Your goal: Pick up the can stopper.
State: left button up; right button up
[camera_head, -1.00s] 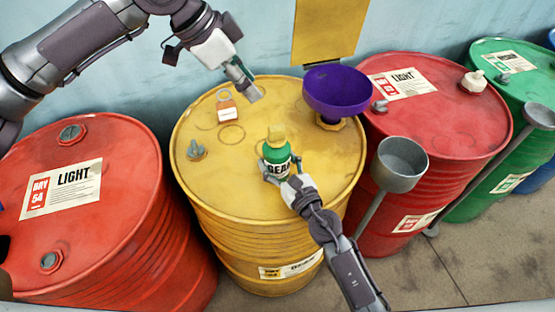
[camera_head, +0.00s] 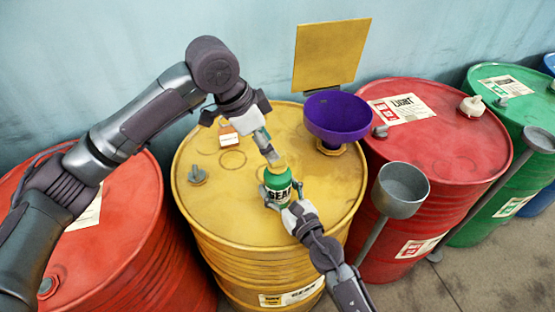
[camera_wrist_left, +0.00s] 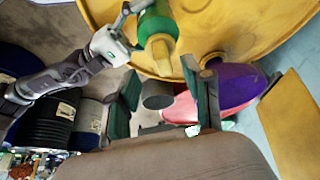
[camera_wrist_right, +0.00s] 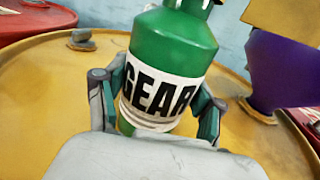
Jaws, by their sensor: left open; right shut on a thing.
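The can (camera_head: 278,186) is green with a white GEAR label, upright at the yellow drum's top. My right gripper (camera_head: 284,203) is shut around its lower body; the right wrist view shows the can (camera_wrist_right: 172,55) between both fingers. The yellow can stopper (camera_head: 279,165) sits on top of the can; it also shows in the left wrist view (camera_wrist_left: 160,54). My left gripper (camera_head: 270,156) is open just above the stopper, partly covering it in the head view. In the left wrist view its fingers are spread, with nothing between them touching the stopper.
Red drums (camera_head: 440,140) flank the yellow one.

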aim_at(279, 166)
pick_arm(q)
jog(key=x, duration=0.5)
jog(key=shift+w+d+f, duration=0.1)
jog(key=shift+w+d, duration=0.15)
jog(key=c, duration=0.9)
